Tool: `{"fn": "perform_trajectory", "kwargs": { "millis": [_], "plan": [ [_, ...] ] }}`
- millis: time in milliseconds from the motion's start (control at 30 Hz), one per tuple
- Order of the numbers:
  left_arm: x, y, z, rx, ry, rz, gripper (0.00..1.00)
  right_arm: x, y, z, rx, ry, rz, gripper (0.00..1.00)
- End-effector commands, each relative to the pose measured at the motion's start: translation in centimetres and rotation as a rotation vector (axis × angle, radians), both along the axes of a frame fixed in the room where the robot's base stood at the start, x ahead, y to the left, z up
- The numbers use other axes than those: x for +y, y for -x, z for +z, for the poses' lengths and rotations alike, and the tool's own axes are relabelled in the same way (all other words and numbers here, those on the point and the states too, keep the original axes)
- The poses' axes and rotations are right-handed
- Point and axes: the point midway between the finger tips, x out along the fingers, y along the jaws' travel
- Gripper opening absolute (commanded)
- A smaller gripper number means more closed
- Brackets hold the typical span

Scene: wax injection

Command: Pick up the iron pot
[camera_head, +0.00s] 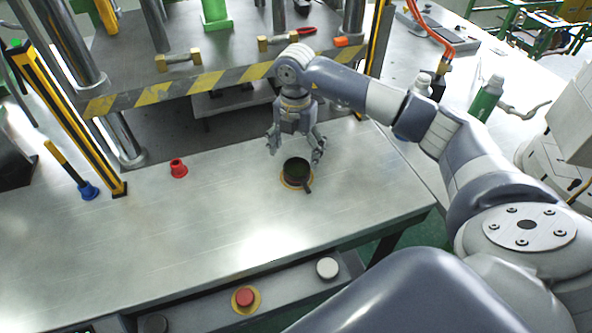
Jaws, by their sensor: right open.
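The iron pot (296,171) is small, dark and round, with a short handle pointing down and right toward the table's front. It stands upright on a round yellowish base (288,184) on the metal table (230,225). My right gripper (296,152) is just behind and above the pot, pointing down, with its fingers spread wide and nothing between them. One finger is left of the pot and the other is close to its right rim; I cannot tell if that one touches. My left gripper is out of view.
A red knob (178,168) and a blue-based lever (88,190) stand on the table to the left. A press with a yellow-black striped edge (190,86) rises behind. A green bottle (486,98) stands at the right. The table's front is clear.

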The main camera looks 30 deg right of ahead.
Motion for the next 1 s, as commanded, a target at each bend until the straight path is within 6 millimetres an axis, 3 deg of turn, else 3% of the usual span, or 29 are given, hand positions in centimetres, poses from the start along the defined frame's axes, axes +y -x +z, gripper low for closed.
{"fn": "perform_trajectory", "kwargs": {
  "millis": [100,233,367,600,833,1000],
  "plan": [
    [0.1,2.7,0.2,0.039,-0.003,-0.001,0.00,0.0,0.0,-1.3,0.001,-0.002,0.000,0.82],
    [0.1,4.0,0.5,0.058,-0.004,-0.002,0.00,0.0,0.0,-2.1,0.000,-0.001,0.000,0.82],
    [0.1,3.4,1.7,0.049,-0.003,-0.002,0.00,-0.1,0.3,-3.7,0.005,-0.002,0.000,0.82],
    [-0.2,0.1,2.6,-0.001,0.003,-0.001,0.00,-0.2,0.2,-6.7,0.000,-0.001,0.000,0.82],
    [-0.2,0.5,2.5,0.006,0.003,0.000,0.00,-0.2,0.1,-7.0,-0.002,-0.002,0.001,0.82],
    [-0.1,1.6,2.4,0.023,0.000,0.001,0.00,-0.2,0.1,-6.9,-0.002,-0.002,0.001,0.46]
  ]
}}
